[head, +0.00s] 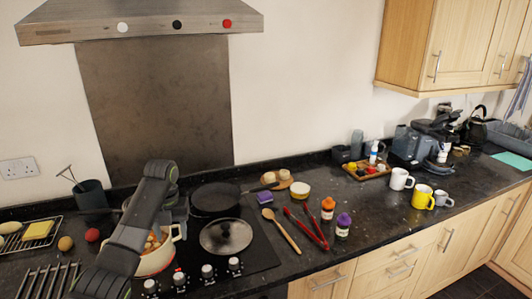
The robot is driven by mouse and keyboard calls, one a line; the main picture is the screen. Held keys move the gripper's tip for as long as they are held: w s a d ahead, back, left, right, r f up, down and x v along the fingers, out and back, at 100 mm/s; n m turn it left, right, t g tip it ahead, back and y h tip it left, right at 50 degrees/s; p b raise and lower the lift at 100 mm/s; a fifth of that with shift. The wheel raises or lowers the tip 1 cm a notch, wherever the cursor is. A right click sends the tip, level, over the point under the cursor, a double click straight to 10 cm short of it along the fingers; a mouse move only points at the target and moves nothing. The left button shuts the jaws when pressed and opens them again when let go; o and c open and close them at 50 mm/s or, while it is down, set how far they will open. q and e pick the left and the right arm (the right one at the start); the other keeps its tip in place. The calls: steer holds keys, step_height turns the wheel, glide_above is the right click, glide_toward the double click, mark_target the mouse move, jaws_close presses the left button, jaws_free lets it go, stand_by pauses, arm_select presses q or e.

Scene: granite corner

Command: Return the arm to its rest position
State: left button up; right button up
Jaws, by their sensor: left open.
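My left arm comes in from the lower left and reaches up over the left part of the hob. My left gripper (176,208) is at its far end, above the back of a white pot and left of the frying pan; it is small, dark and partly hidden by my own arm. It is open, and I see nothing held in it. The white pot (158,263) with food in it stands on the hob, partly covered by my arm. My right gripper is not in view.
A frying pan (215,199) and a lidded pan (226,237) stand on the black hob. A wire rack (48,281) and a dark utensil pot (90,195) are at left. A wooden spoon (282,231), red tongs (307,229) and two jars lie or stand right of the hob.

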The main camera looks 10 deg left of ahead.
arm_select(q)
steer(key=s+d+f+n+t, duration=0.2)
steer(key=s+d+f+n, duration=0.2)
steer(key=s+f+n, duration=1.3)
steer(key=s+d+r+n+t+y, duration=0.1)
steer(key=s+r+n, duration=0.1)
steer(key=s+n, duration=0.75)
steer(key=s+d+r+n+t, duration=0.15)
steer(key=s+n, duration=0.45)
steer(key=s, duration=0.6)
step_height(320, 180, down, 31)
steer(key=s+a+g+b, duration=0.1)
steer(key=g+b, duration=0.1)
steer(key=b, duration=0.4)
steer(key=s+f+b, duration=0.2)
steer(key=s+f, duration=0.5)
steer(key=f, duration=0.2)
steer(key=s+d+f+g+b, duration=0.1)
steer(key=s+f+b, duration=0.1)
steer(key=s+f, duration=0.5)
step_height(320, 180, down, 3)
steer(key=shift+s+h, duration=0.3)
steer(key=shift+s, duration=0.05)
